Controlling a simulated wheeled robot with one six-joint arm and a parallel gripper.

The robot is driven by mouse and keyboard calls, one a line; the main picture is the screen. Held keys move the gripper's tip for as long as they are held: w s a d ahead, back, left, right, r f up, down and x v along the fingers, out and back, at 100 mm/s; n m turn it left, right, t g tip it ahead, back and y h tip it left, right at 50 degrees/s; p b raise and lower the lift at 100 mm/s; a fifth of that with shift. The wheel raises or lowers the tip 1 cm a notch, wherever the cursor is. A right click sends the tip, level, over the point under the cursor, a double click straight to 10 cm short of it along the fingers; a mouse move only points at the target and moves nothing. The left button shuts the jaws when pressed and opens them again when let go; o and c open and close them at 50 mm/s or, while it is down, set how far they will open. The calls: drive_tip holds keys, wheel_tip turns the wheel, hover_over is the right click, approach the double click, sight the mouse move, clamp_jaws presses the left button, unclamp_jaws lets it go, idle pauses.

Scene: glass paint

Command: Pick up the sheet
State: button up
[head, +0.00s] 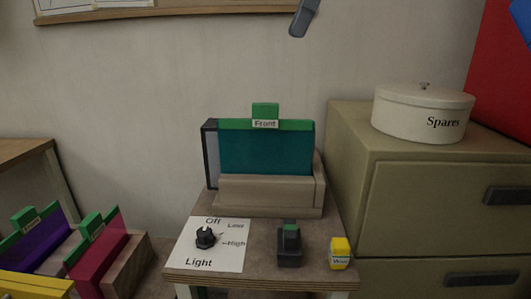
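A teal sheet (265,153) with a green top edge and a green tab labelled "Front" stands upright in a wooden holder (265,190) on the small table. A dark-framed pale panel (212,155) shows at its left side. At lower left, a purple sheet (35,240) and a crimson sheet (97,255), both with green tabs, stand tilted in view. A dark grey piece at the top edge appears to be the tip of my gripper (303,18), high above the teal sheet and apart from it. The rest of it is out of frame.
A black knob (206,237) sits on a white "Light" card with Off, Low and High marks. A dark block with a green top (289,245) and a yellow block (340,253) stand at the table's front. A cabinet (440,200) bears a "Spares" tin (422,115) at right.

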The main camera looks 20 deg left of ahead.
sight(266, 104)
drive_tip(key=shift+m, duration=0.3)
drive_tip(key=x, duration=1.7)
drive_tip(key=shift+f, duration=0.1)
clamp_jaws()
